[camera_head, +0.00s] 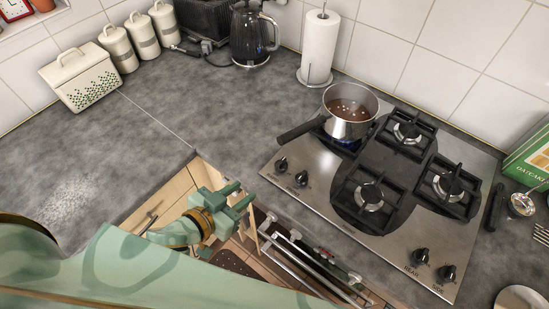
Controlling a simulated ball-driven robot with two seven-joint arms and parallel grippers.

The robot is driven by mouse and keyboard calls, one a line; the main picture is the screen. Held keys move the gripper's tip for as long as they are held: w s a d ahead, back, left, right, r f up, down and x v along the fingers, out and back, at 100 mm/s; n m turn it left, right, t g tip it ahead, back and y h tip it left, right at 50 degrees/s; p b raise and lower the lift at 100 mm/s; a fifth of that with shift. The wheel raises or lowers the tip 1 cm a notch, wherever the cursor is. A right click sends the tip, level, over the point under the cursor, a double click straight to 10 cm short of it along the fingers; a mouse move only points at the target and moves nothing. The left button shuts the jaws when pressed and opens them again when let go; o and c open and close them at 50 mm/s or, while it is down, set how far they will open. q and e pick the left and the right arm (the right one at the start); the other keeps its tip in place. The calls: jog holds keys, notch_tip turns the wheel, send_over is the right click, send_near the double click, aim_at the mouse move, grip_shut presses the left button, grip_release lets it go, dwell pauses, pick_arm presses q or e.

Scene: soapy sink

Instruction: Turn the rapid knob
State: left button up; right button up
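The steel gas hob (310,205) lies at the right. Two black knobs, a farther one (282,164) and a nearer one (302,179), sit on its left front edge. Two more, a left one (421,257) and a right one (448,272), sit on its lower right edge. The knob labels are too small to read surely, so I cannot tell which is rapid. My green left gripper (240,195) is left of and below the left knobs, over the counter's front edge. Its fingers are apart and empty. My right gripper is not in view.
A steel saucepan (350,125) of brown liquid stands over a blue flame on the back left burner, its black handle (300,130) pointing left towards the left knobs. Oven rails (300,262) run below the hob front. The counter (165,110) left of the hob is mostly clear.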

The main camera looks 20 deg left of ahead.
aim_at(281, 161)
pick_arm(q)
jog(key=x, duration=0.5)
jog(key=b+x, duration=0.1)
jog(key=x, duration=1)
jog(key=shift+w+a+r+b, duration=0.15)
jog(key=shift+r+b, duration=0.1)
jog(key=shift+b, duration=0.1)
jog(key=shift+w, duration=0.1)
grip_shut()
